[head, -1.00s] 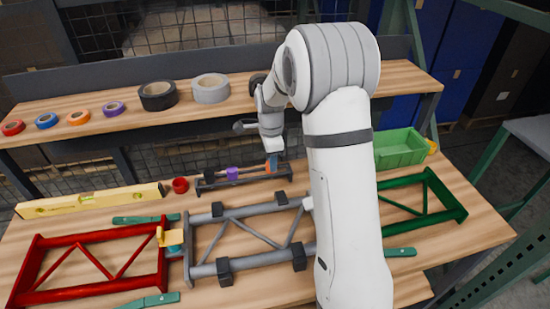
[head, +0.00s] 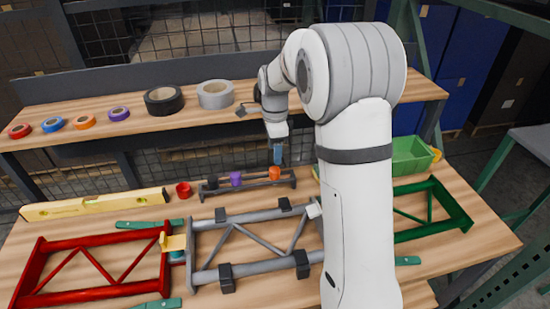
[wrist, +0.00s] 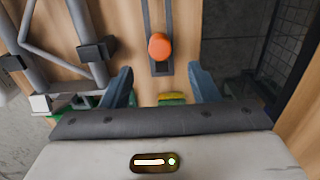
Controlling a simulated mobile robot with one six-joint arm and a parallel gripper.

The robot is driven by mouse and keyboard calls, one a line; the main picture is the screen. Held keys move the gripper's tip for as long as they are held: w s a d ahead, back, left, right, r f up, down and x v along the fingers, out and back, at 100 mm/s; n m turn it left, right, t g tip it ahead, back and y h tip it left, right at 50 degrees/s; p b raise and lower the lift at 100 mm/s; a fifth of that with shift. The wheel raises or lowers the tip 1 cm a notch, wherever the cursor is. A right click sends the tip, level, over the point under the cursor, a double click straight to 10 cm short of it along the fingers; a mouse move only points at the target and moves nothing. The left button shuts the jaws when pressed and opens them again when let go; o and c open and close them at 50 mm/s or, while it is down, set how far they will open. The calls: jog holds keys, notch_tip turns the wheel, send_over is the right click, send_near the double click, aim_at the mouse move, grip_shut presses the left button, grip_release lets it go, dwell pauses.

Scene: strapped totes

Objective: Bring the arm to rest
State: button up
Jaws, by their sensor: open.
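My gripper (head: 278,155) hangs, fingers down, just above the right end of a dark grey rack (head: 215,191) on the workbench. In the wrist view its two blue-grey fingers (wrist: 160,78) are spread with nothing between them. An orange round-topped piece (head: 274,173) stands in the rack below the fingers. In the wrist view its orange top (wrist: 159,46) lies ahead of the fingers, apart from them. A purple piece (head: 236,178) and a black piece stand farther left in the rack. My arm hides part of the bench's right side.
A red frame (head: 95,268), a grey frame (head: 265,265) and a green frame (head: 445,205) lie along the bench. A raised shelf (head: 60,110) with several tape rolls runs behind. A yellow level (head: 95,204) lies left; a green bin (head: 411,155) stands right.

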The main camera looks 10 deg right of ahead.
jog(key=shift+r, duration=0.5)
jog(key=shift+s+r, duration=0.2)
jog(key=s+r+n+t, duration=0.1)
jog(key=s+r+n, duration=0.1)
jog(key=s+n, duration=0.7)
jog(key=s+d+r+n+t, duration=0.1)
jog(key=s+n, duration=0.8)
jog(key=s, duration=1)
jog(key=shift+r+t, duration=0.3)
jog(key=shift+r, duration=0.55)
jog(key=shift+c, duration=0.3)
